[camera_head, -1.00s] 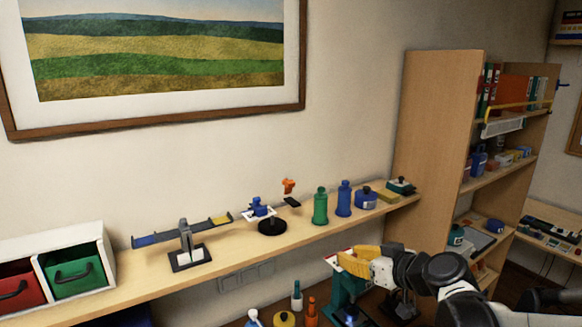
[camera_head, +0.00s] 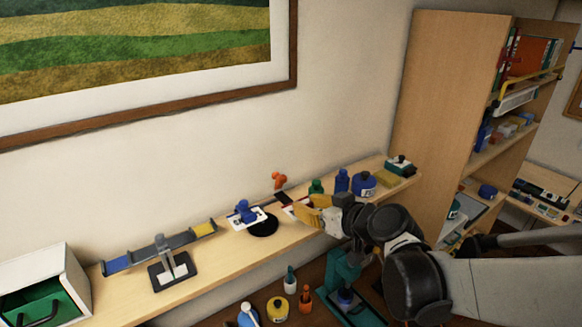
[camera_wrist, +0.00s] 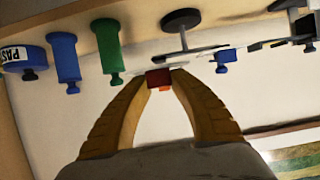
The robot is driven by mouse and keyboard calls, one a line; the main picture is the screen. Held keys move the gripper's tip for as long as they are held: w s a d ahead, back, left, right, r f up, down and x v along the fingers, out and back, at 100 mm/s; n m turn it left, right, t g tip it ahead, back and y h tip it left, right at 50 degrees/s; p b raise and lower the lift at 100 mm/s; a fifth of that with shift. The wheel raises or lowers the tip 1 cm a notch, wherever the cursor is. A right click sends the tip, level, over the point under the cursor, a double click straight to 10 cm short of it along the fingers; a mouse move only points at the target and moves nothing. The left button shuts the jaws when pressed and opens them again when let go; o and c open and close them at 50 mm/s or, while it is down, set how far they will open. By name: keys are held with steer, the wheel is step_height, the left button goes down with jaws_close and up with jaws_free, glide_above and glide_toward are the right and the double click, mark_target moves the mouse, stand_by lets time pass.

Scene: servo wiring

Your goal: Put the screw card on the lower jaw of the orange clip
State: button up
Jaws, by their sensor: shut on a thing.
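My gripper (camera_head: 308,212) has yellow fingers and is shut on the screw card (camera_head: 290,209), a thin pale card with a red part. In the wrist view the red part (camera_wrist: 158,78) sits between the fingertips. The orange clip (camera_head: 279,180) stands on the shelf just left of and behind my gripper in the head view. Its dark lower jaw (camera_head: 283,197) sticks out below it, close to the card. In the wrist view a bit of orange (camera_wrist: 165,88) shows behind the red part. I cannot tell whether card and jaw touch.
A blue clip with a white card (camera_head: 246,213) is on the round black stand (camera_head: 263,226), left of the orange clip. A grey balance (camera_head: 170,250) stands further left. Green (camera_head: 316,186) and blue (camera_head: 342,180) bottles are close behind my gripper.

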steer(key=w+a, duration=0.1)
steer(key=w, duration=0.1)
steer(key=shift+w+a, duration=0.3)
steer(key=shift+a, duration=0.1)
steer(key=x, duration=0.3)
steer(key=shift+w+f, duration=0.1)
steer(key=shift+f, duration=0.15)
steer(key=o, duration=0.9)
steer(key=shift+a, duration=0.1)
